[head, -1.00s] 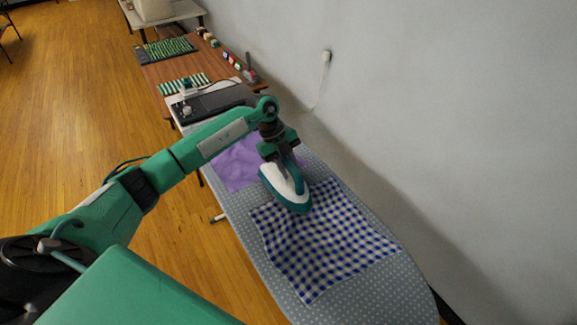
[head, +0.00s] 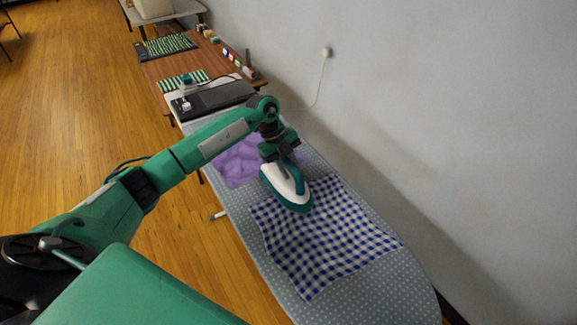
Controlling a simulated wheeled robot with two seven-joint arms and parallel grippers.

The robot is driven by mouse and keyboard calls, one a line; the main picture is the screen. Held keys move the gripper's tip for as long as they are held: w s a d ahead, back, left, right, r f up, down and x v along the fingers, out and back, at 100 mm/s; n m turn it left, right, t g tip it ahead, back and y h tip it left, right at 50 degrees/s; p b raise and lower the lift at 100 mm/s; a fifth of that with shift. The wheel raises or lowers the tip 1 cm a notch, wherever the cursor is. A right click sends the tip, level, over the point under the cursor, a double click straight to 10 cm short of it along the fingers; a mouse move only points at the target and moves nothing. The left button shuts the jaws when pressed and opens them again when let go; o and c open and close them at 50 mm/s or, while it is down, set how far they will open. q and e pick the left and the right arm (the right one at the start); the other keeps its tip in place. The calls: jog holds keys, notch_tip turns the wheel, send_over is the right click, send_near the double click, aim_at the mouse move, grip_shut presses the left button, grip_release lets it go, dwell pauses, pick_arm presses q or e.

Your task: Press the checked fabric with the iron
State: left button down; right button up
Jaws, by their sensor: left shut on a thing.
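The blue-and-white checked fabric (head: 325,245) lies spread on the dotted grey ironing board (head: 385,297), with slightly wavy edges. The white and teal iron (head: 287,188) is over the fabric's far left edge, its pointed tip toward the near side. I cannot tell whether its soleplate touches the cloth. My left gripper (head: 279,153) is shut on the iron's handle from above; its fingertips are partly hidden. My right gripper is not in view.
A crumpled purple cloth (head: 240,162) lies on the board behind the iron. Beyond is a dark iron rest (head: 218,101) and a brown table (head: 172,69) with striped cloths and small items. A wall with a socket (head: 326,52) bounds the right side.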

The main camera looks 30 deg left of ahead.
aim_at(295, 170)
pick_arm(q)
jog(key=shift+s+d+p, duration=0.4)
jog(key=shift+s+d, duration=0.05)
jog(key=shift+d, duration=0.3)
jog(key=shift+s+d+p, duration=0.4)
jog(key=shift+d+p, duration=0.05)
jog(key=shift+d, duration=0.25)
jog(key=shift+s+d+p, duration=0.4)
jog(key=shift+s+d, duration=0.05)
jog(key=shift+d, duration=0.3)
jog(key=shift+s+d+p, duration=0.55)
jog(key=shift+s+d, duration=0.15)
jog(key=shift+d, duration=0.45)
jog(key=shift+s+d+p, duration=0.6)
jog(key=shift+s+d, duration=0.05)
jog(key=shift+d, duration=0.45)
jog(key=shift+s+d+p, duration=0.55)
jog(key=shift+s+d, duration=0.15)
jog(key=shift+d, duration=0.45)
jog(key=shift+s+d+f+p, duration=0.1)
jog(key=shift+s+d+p, duration=0.35)
jog(key=shift+d, duration=0.45)
jog(key=shift+s, duration=0.1)
